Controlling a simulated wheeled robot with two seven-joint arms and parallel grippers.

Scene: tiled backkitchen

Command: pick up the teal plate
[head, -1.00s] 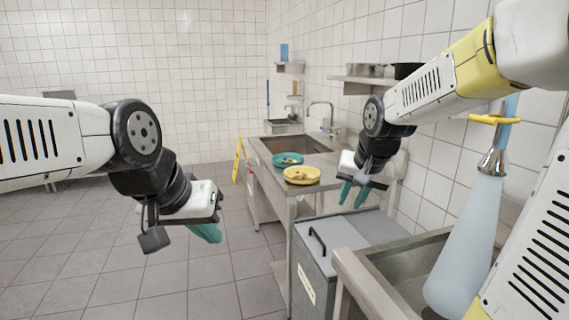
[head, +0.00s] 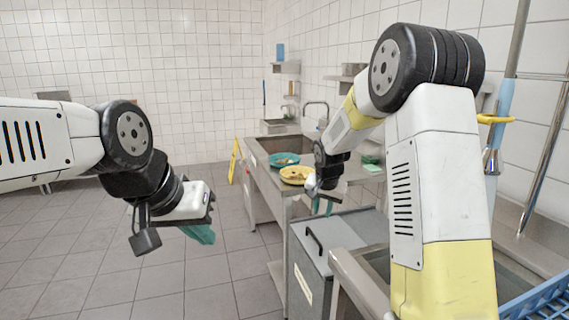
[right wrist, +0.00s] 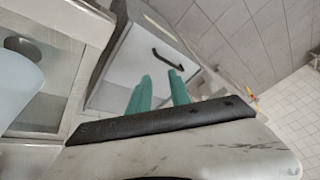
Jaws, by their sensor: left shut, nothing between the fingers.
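The teal plate (head: 286,160) lies on the steel counter by the sink, with food scraps on it. A yellow plate (head: 296,175), also holding scraps, sits just in front of it and hides part of its near rim. My right gripper (head: 322,207) hangs fingers-down to the right of and nearer than both plates, above the grey cabinet, touching neither. In the right wrist view its two teal fingers (right wrist: 160,83) stand apart with nothing between them. My left gripper (head: 203,236) is over the floor at the left, shut and empty, away from the plates.
The sink (head: 280,145) lies behind the plates. A grey cabinet (head: 330,240) with a black handle stands in front of the counter. A blue rack (head: 538,300) is at lower right. A yellow floor sign (head: 234,162) stands left of the counter. The left floor is clear.

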